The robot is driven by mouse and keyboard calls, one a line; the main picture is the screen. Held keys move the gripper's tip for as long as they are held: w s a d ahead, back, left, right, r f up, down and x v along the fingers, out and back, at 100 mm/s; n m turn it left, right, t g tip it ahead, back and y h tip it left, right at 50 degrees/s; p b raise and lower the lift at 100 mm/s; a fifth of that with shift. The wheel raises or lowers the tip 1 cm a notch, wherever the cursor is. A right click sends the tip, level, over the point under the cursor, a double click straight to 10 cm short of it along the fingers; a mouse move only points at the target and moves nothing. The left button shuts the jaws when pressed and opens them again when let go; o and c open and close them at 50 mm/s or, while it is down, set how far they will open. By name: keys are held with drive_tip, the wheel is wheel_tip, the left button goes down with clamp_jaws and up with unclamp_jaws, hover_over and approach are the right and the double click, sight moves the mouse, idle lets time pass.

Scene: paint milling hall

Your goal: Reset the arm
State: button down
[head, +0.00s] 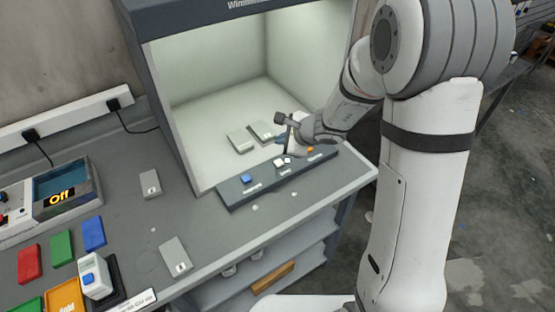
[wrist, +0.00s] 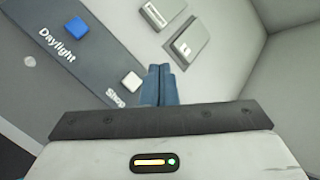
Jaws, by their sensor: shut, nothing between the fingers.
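My gripper (head: 278,137) is at the opening of the light booth (head: 180,130), above its front control strip (head: 235,190), in the head view. In the wrist view its two blue fingers (wrist: 158,72) are together with nothing between them. They point past the white "Shop" button (wrist: 131,80), toward the booth floor. A blue "Daylight" button (wrist: 76,25) is farther left on the strip; it also shows in the head view (head: 247,179). I cannot tell whether the fingers touch anything.
Two light grey panels (head: 239,142) lie on the booth floor. The booth's side walls stand close to my arm. Open floor (head: 515,230) lies at the right.

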drive_tip(key=s+d+r+n+g, duration=0.2)
drive_tip(key=s+r+n, duration=0.8)
drive_tip(key=s+r, duration=0.15)
drive_tip(key=s+d+r+n+g+h, duration=0.1)
drive_tip(key=s+d+n+h, duration=0.5)
drive_tip(key=s+d, duration=0.7)
drive_tip(key=shift+s+r+n+h, duration=0.3)
drive_tip(key=shift+s+r+n, duration=0.4)
drive_tip(key=shift+n, duration=0.2)
